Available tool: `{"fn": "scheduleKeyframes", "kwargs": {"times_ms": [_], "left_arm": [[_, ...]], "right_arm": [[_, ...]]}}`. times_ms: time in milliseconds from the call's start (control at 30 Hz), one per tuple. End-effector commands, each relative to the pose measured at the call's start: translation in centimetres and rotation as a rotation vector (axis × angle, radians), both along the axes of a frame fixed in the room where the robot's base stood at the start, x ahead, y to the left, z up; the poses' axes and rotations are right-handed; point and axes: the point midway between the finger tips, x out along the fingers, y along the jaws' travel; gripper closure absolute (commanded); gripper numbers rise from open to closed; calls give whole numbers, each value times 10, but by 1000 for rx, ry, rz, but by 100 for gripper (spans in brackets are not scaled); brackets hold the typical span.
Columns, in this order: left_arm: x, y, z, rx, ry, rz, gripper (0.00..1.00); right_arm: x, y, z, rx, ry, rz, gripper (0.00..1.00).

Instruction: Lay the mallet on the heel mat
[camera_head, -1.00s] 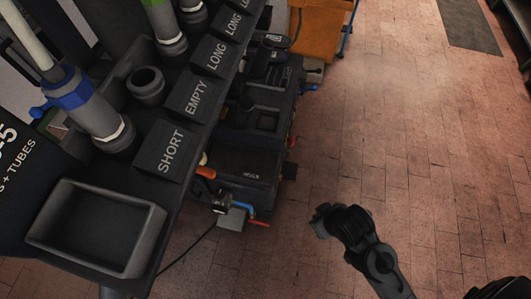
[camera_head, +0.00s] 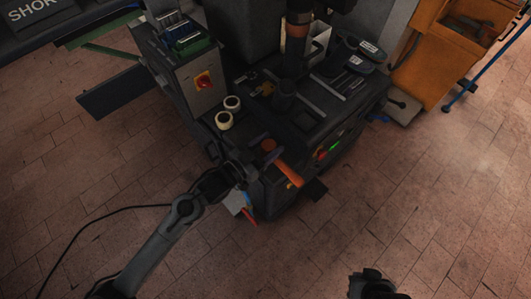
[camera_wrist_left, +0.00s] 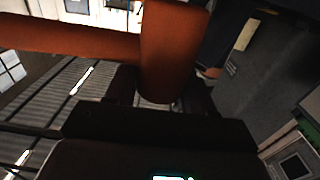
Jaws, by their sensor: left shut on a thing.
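The mallet (camera_head: 290,173) is orange, with a second orange part (camera_head: 268,145) showing just behind it, at the near front edge of the press. My left gripper (camera_head: 243,168) is beside it at its left. In the left wrist view an upright orange cylinder of the mallet (camera_wrist_left: 172,48) sits between the dark fingers (camera_wrist_left: 160,92), and a long orange bar runs off to the left. The left gripper is shut on the mallet. My right gripper (camera_head: 372,284) is partly in view at the bottom edge, and its jaws are unclear. I cannot pick out the heel mat with certainty.
The dark press (camera_head: 305,125) holds small tools, two pale rolls (camera_head: 225,114) and a grey switch box (camera_head: 200,83). A tool holder with red and blue handles hangs under the left gripper. An orange cart (camera_head: 455,45) stands at the back right.

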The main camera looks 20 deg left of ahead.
Motion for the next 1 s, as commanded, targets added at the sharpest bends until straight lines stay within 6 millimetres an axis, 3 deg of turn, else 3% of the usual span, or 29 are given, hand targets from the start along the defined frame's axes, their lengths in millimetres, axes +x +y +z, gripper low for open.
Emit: {"fn": "scheduleKeyframes", "kwargs": {"times_ms": [233, 700, 1000], "left_arm": [[4, 7, -17, -6, -4, 19, 100], [75, 52, -67, -7, -3, 20, 100], [92, 62, -77, -7, -3, 17, 100]], "right_arm": [[0, 0, -19, 3, -2, -6, 100], [0, -3, -61, -9, -2, 1, 100], [0, -4, -69, -11, -3, 2, 100]]}}
